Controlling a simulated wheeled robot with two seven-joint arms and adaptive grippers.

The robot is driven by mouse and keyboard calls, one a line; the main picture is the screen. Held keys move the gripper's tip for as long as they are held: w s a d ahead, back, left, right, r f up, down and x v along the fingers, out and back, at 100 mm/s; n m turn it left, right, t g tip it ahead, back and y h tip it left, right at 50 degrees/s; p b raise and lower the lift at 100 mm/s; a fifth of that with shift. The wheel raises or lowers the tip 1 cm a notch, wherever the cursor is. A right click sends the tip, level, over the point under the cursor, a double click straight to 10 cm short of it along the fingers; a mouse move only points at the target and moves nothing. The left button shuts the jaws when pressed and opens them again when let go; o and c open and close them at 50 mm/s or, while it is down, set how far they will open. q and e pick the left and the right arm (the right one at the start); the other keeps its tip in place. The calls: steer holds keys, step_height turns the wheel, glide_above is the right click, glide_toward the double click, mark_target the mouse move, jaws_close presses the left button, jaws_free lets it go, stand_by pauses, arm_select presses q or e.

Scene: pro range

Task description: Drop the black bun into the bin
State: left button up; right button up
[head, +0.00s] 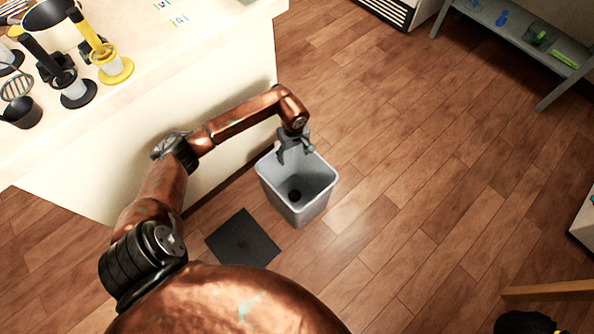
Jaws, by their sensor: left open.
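The grey bin (318,205) stands on the wooden floor beside the counter, with its opening facing up. A small round black thing, which looks like the black bun (295,195), lies inside the bin at the bottom. My left gripper (295,157) is over the far part of the bin's opening, pointing down. It is open, and nothing shows between its fingers. The bun is apart from the gripper, below it.
A pale counter (130,130) with utensils and black and yellow holders (112,68) stands at the left. A dark mat (242,240) lies on the floor near the bin. A grey shelf (520,35) stands at the top right.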

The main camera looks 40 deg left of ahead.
arm_select(q)
step_height(320, 180, up, 9)
stand_by(0.3)
steer(key=shift+d, duration=0.1)
